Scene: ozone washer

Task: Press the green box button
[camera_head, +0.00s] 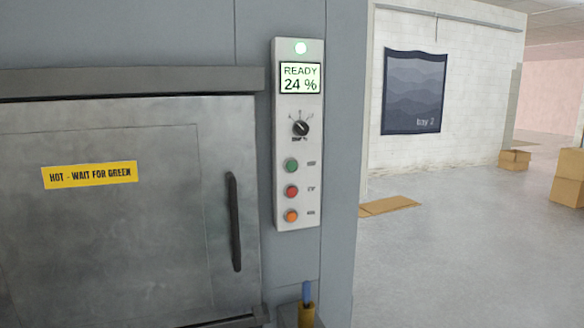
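A light grey control panel (299,215) is mounted upright on the grey machine front, right of the door. The green button (292,165) is the top one of three round buttons in a column. A red button (292,191) sits below it and an orange button (291,216) is lowest. Each has a small label to its right, too small to read. My gripper is not in view.
The metal door (120,230) has a dark vertical handle (234,222) sticking out left of the panel, and a yellow "HOT - WAIT FOR GREEN" label (90,175). A blue and yellow object (306,312) stands below the panel. Open floor (450,260) lies right; cardboard boxes (568,180) stand farther back.

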